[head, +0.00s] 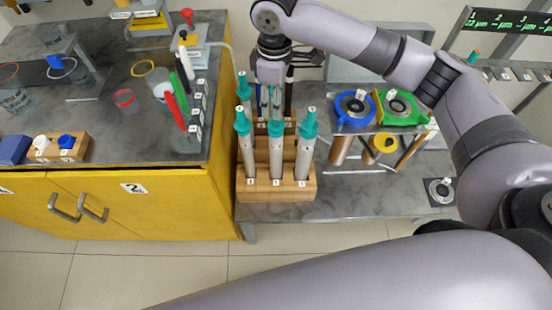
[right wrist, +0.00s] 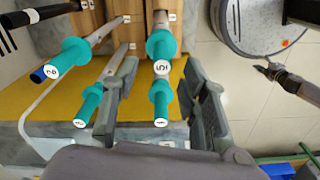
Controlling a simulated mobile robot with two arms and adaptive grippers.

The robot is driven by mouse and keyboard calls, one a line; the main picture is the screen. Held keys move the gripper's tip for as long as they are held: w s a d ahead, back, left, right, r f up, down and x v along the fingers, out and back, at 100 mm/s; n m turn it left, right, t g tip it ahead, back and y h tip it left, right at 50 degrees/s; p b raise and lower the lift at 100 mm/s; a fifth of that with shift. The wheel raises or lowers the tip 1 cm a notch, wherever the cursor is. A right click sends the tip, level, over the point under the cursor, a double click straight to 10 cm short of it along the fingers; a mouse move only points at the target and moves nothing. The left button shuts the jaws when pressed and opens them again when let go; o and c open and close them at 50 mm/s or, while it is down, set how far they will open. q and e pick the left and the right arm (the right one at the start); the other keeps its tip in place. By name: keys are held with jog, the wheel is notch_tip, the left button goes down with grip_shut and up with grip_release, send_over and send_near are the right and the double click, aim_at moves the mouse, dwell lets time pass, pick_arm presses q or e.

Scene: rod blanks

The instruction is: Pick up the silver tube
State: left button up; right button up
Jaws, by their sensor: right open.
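Several silver tubes with teal tops stand upright in a stepped wooden rack (head: 276,193). The front row shows a left tube (head: 249,158), a middle tube (head: 276,158) and a right tube (head: 304,158); others behind are partly hidden. My right gripper (head: 275,108) is over the back of the rack, pointing down. In the right wrist view its open fingers (right wrist: 160,72) stand either side of a teal top marked 5 (right wrist: 161,47) and another teal top (right wrist: 160,98). Neither finger visibly holds a tube. I cannot tell which tube is meant. My left gripper is not in view.
A yellow cabinet (head: 130,205) with a cluttered grey top stands left of the rack. To the right is a stand with a blue ring (head: 355,122) and a green holder (head: 420,115). A small dark square plate (head: 440,192) lies at the bench's right. Grey bench shows between.

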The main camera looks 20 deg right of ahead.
notch_tip(320, 180, down, 5)
jog(key=shift+s+d+f, duration=0.1)
jog(key=shift+s+f, duration=0.05)
jog(key=shift+c, duration=0.6)
grip_shut()
dwell(0.4)
